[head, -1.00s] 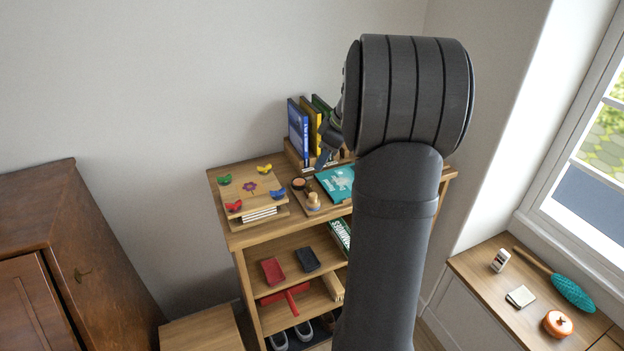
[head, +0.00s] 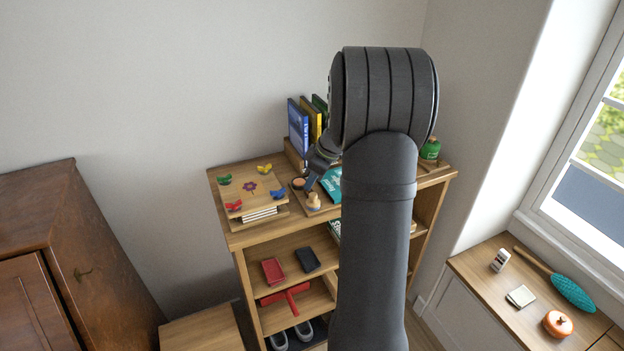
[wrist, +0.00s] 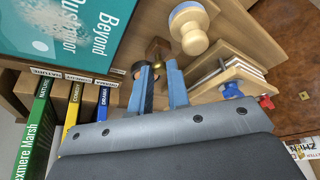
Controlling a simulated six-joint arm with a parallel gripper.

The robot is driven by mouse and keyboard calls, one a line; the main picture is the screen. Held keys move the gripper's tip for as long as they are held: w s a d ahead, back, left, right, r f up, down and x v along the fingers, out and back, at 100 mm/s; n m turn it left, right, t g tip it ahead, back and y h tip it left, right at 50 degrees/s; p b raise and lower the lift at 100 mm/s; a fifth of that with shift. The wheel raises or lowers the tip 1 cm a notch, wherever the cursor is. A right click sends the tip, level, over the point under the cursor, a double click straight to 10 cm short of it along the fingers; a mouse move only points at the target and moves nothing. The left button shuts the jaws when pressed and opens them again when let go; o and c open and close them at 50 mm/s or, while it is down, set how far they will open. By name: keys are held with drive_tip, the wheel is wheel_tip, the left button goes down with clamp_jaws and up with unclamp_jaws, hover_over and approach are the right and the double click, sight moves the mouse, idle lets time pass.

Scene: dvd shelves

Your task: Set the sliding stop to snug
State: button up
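My gripper (head: 308,186) is low over the shelf top, partly hidden by my arm in the head view. In the wrist view its two blue-grey fingers (wrist: 158,68) stand apart with a gap between them. A small round brown and brass thing (wrist: 158,47) shows just beyond the fingertips; I cannot tell whether they touch it. Blue, yellow and green DVD cases (head: 298,128) stand upright in a wooden rack at the back. Their spines, under genre labels, also show in the wrist view (wrist: 102,102). I cannot clearly make out the sliding stop.
A wooden knob piece (head: 313,202) with a blue rim stands close to my gripper. A wooden press with coloured wing nuts (head: 250,187) is at left. A green jar (head: 430,148) stands at right.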

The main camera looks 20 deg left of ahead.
clamp_jaws()
drive_tip(key=shift+w+d, duration=1.1)
drive_tip(key=shift+d, duration=0.05)
drive_tip(key=o, duration=0.6)
unclamp_jaws()
drive_tip(key=v, duration=1.7)
drive_tip(key=shift+d+r, duration=0.1)
drive_tip(key=shift+r, duration=0.05)
